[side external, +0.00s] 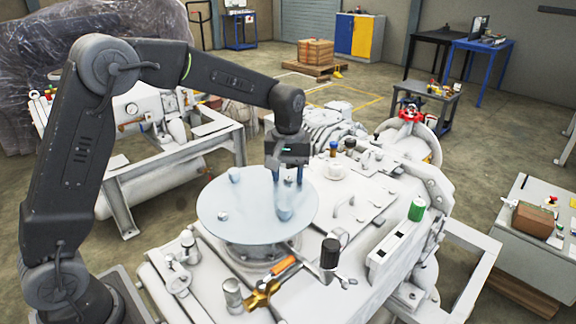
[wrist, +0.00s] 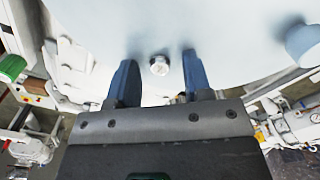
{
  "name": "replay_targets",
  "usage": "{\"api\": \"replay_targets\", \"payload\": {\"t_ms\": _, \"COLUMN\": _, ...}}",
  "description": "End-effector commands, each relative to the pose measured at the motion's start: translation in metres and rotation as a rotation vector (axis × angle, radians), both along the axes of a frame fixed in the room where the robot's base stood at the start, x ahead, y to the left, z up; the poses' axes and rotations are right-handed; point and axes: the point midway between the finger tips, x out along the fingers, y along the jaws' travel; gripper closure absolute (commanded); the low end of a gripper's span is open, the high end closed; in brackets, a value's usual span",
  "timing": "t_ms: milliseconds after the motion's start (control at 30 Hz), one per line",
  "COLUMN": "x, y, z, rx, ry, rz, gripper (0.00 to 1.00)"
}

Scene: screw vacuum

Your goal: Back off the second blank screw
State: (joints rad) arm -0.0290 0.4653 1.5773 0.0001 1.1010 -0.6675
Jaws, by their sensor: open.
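A round pale-blue blank plate (side external: 245,205) lies on a raised flange of the white machine. Several small blank screws stand on it: one at the back (side external: 234,174), one at the left (side external: 222,215), and one at the right (side external: 285,213) by my fingers. My gripper (side external: 287,198) points down over the plate's right side, its two blue fingers apart. In the wrist view, a small silver round fitting (wrist: 159,65) shows between and just beyond the open fingertips (wrist: 160,62). A blue-grey screw (wrist: 303,43) is at the right edge. Whether the fingers touch anything is unclear.
An orange-handled tool (side external: 284,268), a black-topped knob (side external: 330,252) and a brass-coloured part (side external: 262,294) are in front of the plate. A green cap (side external: 417,210) stands to the right. The machine's fittings crowd the area behind my gripper.

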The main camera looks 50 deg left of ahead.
Motion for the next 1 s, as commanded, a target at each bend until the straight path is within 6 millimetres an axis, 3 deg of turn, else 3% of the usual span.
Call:
{"api": "replay_targets", "payload": {"t_ms": 167, "x": 0.001, "y": 0.0, "z": 0.018, "rx": 0.0, "ry": -0.005, "rz": 0.0, "gripper": 0.54}}
{"api": "replay_targets", "payload": {"t_ms": 600, "x": 0.001, "y": 0.0, "z": 0.11, "rx": 0.0, "ry": -0.005, "rz": 0.0, "gripper": 0.54}}
{"api": "replay_targets", "payload": {"t_ms": 800, "x": 0.001, "y": 0.0, "z": 0.132, "rx": 0.0, "ry": -0.001, "rz": 0.0, "gripper": 0.54}}
{"api": "replay_targets", "payload": {"t_ms": 1000, "x": 0.0, "y": 0.0, "z": 0.137, "rx": 0.0, "ry": 0.0, "rz": 0.0, "gripper": 0.54}}
